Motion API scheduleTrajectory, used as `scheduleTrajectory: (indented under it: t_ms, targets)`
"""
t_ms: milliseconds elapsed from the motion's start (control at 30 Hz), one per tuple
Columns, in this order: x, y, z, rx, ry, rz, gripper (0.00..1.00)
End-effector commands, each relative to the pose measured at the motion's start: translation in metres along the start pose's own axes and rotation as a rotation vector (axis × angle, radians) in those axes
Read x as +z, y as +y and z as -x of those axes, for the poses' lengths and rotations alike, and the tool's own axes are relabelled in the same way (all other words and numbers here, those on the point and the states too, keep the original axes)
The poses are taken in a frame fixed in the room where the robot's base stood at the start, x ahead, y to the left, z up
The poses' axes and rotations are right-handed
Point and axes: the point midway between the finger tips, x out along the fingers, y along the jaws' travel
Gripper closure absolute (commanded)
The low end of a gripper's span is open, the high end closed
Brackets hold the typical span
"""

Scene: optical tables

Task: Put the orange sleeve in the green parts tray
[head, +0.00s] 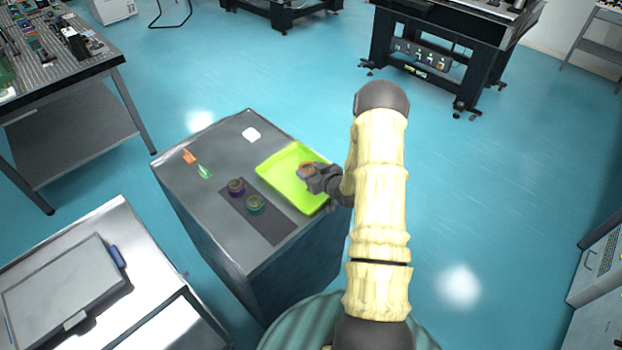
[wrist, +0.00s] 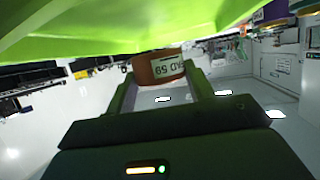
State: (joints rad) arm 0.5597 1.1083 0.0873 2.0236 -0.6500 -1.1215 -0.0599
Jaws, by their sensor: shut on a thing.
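The green parts tray (head: 277,172) lies on the grey cabinet top, and its bright green surface fills the top of the wrist view (wrist: 100,30). My gripper (head: 311,170) is over the right part of the tray. It is shut on the orange sleeve (wrist: 158,69), a short ring with a white label that partly reads "59". In the head view the sleeve (head: 306,168) shows as a small orange-brown patch at my fingertips. The sleeve looks close to the tray; I cannot tell whether it touches the tray floor.
On the cabinet top (head: 220,140), a purple ring (head: 236,186) and a teal ring (head: 255,203) stand on a dark mat (head: 273,228). An orange item (head: 189,156), a green item (head: 204,171) and a white piece (head: 251,134) lie farther back and left.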

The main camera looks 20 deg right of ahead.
Motion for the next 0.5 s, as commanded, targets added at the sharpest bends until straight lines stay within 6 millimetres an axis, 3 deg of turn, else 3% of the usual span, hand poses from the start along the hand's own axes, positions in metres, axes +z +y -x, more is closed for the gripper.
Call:
scheduleTrajectory:
  t_ms: [500]
  targets:
    - [0.038,0.001,-0.015,0.002,0.001,-0.001,0.75]
